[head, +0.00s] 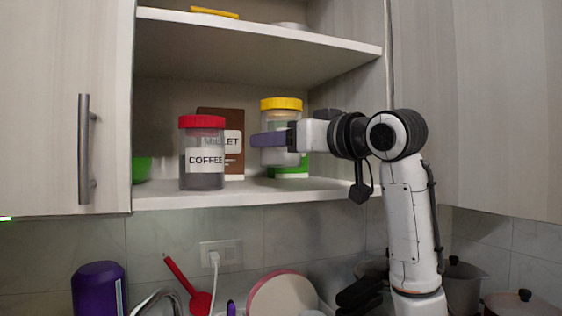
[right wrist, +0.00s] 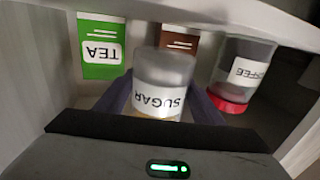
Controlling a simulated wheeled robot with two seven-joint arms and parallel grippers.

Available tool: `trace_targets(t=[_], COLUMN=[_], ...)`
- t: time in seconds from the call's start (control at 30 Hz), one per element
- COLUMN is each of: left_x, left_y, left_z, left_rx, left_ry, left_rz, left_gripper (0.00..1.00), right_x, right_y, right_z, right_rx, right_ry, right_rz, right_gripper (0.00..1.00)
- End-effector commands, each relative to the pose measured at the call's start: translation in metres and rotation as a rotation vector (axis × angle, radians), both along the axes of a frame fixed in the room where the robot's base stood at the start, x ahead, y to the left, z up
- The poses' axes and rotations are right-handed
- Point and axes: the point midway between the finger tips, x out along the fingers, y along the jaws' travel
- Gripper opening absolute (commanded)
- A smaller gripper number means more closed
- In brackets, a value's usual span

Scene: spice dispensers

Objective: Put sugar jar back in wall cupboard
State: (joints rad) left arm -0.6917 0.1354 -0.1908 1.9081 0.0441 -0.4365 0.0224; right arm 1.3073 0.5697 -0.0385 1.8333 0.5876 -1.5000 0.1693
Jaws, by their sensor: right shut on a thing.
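The sugar jar (head: 281,104) is a clear jar with a yellow lid, and its SUGAR label shows upside down in the right wrist view (right wrist: 163,75). My right gripper (head: 260,140) is shut on the jar, with purple fingers on either side of it. The jar is upright inside the open wall cupboard, over the lower shelf (head: 270,192). Its base looks a little above the shelf surface. My left gripper is not in view.
The red-lidded coffee jar (head: 203,160) stands left of the sugar jar. Behind are the brown millet box (head: 234,160) and green tea box (right wrist: 100,45). A green bowl (head: 141,168) sits at the left. The cupboard door (head: 50,110) is open; the upper shelf (head: 250,36) is overhead.

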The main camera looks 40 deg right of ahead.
Motion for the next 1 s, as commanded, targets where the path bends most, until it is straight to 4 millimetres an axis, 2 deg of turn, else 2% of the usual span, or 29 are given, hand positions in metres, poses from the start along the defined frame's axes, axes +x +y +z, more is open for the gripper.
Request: trace_targets(t=[0.23, 0.67, 0.7, 0.8, 1.0], left_x=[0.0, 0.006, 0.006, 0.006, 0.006], left_y=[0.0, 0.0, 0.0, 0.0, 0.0], left_z=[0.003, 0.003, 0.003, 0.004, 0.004], left_rx=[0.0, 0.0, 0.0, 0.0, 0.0], left_ry=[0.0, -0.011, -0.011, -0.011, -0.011], left_rz=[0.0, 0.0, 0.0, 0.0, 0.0], left_gripper=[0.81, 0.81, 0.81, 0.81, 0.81], right_x=[-0.001, -0.001, 0.0, 0.0, 0.0], right_y=[0.0, 0.0, 0.0, 0.0, 0.0], right_z=[-0.029, -0.035, -0.038, -0.037, -0.037], right_rx=[-0.001, 0.0, 0.0, 0.0, 0.0], right_ry=[-0.004, -0.006, 0.002, 0.002, 0.002], right_rz=[-0.001, -0.001, -0.001, -0.001, -0.001], right_gripper=[0.18, 0.18, 0.63, 0.8, 0.81])
